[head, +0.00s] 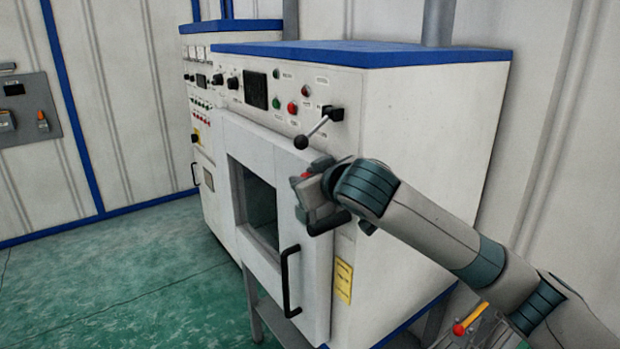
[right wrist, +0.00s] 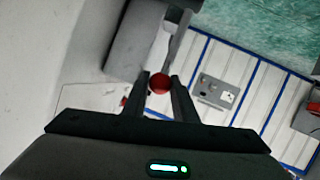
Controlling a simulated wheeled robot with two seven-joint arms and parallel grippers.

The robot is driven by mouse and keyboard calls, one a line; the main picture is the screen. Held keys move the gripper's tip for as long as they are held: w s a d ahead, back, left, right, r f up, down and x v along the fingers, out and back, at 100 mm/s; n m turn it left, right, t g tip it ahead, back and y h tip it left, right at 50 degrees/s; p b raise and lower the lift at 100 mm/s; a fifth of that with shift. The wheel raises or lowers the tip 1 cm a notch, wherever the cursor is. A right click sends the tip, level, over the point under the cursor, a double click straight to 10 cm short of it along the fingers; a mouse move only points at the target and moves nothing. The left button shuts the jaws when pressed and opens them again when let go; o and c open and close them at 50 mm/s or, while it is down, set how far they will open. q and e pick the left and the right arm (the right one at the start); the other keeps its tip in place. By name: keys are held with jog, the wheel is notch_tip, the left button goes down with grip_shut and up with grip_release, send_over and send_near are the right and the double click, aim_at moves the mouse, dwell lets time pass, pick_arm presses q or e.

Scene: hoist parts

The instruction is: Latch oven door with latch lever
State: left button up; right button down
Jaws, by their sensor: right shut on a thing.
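The white oven door (head: 310,246) has a dark window and a black bar handle (head: 290,283) on its right side. It lies at or near the oven front; I cannot tell whether it is fully flush. My right gripper (head: 306,178) is at the door's upper right edge, shut on a small red knob. In the right wrist view the red knob (right wrist: 160,83) sits between the two fingers and appears to be the end of the latch lever. The rest of the lever is mostly hidden by the gripper in the head view. My left gripper is out of view.
Just above my right gripper, a lever with a black knob (head: 301,142) sticks out of the oven's control panel. A yellow lever with a red knob (head: 459,329) shows at the lower right. A grey wall box (head: 28,110) is far left. The green floor at left is clear.

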jog(key=shift+w+a+f, duration=0.15)
jog(key=shift+w+f, duration=0.05)
jog(key=shift+f, duration=0.1)
